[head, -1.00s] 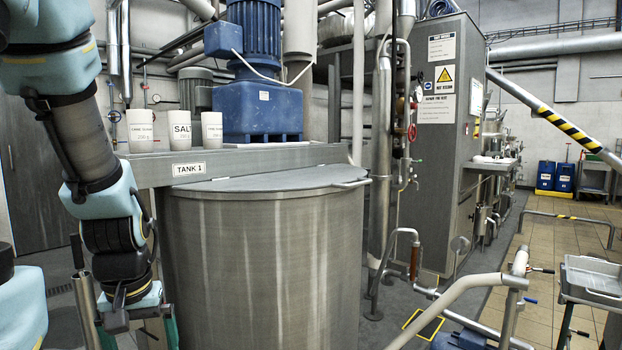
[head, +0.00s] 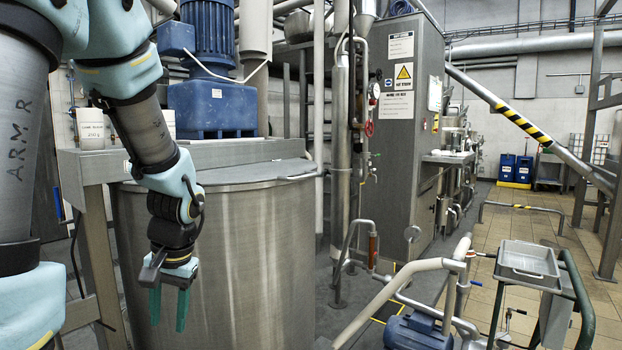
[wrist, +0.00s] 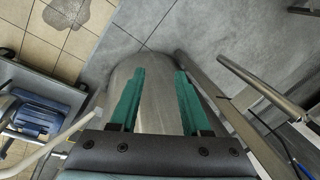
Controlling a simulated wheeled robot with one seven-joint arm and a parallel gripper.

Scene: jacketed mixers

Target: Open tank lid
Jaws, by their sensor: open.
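The steel tank (head: 235,265) stands upright left of centre in the head view. Its flat grey lid (head: 262,172) lies down on the rim, closed. A small handle at the lid's right edge (head: 303,177) is hard to make out. My gripper (head: 168,308) hangs in front of the tank's left side, well below the lid, with its green fingers pointing down. The fingers are apart and empty, which also shows in the wrist view (wrist: 160,80). A curved steel surface, apparently the tank wall (wrist: 153,105), lies between and beyond them. My arm hides part of the lid's left side.
A blue motor (head: 212,105) stands behind the lid on a grey beam, with a white cup (head: 90,128) at left. Pale pipes (head: 405,285) and a blue pump (head: 418,332) stand right of the tank. A metal tray (head: 527,262) is farther right. Tiled floor beyond is open.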

